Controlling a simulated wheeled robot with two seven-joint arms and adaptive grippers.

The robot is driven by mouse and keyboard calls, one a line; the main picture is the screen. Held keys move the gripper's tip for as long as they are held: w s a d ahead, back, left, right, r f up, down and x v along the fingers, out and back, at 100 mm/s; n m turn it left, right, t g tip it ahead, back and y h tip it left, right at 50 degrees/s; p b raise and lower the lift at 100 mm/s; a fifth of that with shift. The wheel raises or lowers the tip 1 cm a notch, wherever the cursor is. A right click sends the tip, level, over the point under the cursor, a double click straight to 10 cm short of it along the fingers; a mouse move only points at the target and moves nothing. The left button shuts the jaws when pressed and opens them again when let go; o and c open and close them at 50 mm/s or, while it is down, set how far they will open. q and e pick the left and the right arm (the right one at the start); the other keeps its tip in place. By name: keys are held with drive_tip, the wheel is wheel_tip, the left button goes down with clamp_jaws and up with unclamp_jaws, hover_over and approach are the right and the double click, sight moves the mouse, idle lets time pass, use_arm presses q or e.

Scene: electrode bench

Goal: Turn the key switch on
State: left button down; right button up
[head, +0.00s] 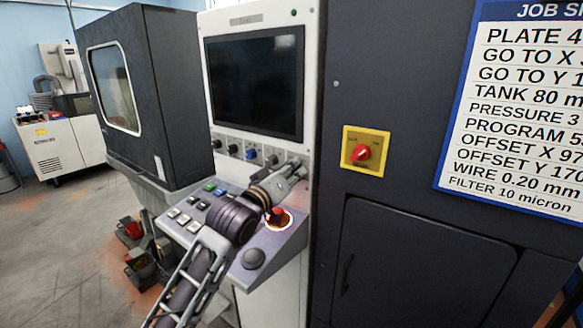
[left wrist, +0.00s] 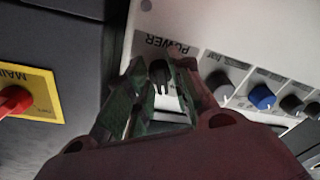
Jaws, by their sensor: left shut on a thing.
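The key switch (left wrist: 158,72) shows in the left wrist view as a dark key with a pale part below it, beside the POWER label on the white panel. My left gripper (left wrist: 158,82) has a finger on either side of it and is shut on it. In the head view my left gripper (head: 297,170) reaches the right end of the knob row under the screen. The gripper hides most of the key there. I cannot read the key's exact angle. My right gripper is not in view.
Several knobs, one blue (head: 251,154), line up left of the gripper. A red push button (head: 278,214) in a bright ring sits below my wrist on the sloped console (head: 285,245). A red rotary switch (head: 361,153) on a yellow plate is to the right.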

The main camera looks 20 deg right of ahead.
use_arm(q)
drive_tip(key=shift+w+a+f+m+g+h+p, duration=0.1)
drive_tip(key=shift+m+g+h+p, duration=0.25)
drive_tip(key=shift+m+p, duration=2.25)
drive_tip(key=shift+w+f+m+g+h+p, duration=0.15)
drive_tip(key=shift+m+h+p, duration=0.3)
drive_tip(key=shift+m, duration=4.45)
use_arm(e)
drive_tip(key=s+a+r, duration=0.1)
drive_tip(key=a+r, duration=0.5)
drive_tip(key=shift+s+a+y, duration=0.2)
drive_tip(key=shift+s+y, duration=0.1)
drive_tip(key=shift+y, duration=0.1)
use_arm(q)
drive_tip(key=c, duration=1.2)
unclamp_jaws()
drive_tip(key=shift+c, duration=0.2)
drive_tip(key=shift+r, duration=0.1)
drive_tip(key=shift+s, duration=0.1)
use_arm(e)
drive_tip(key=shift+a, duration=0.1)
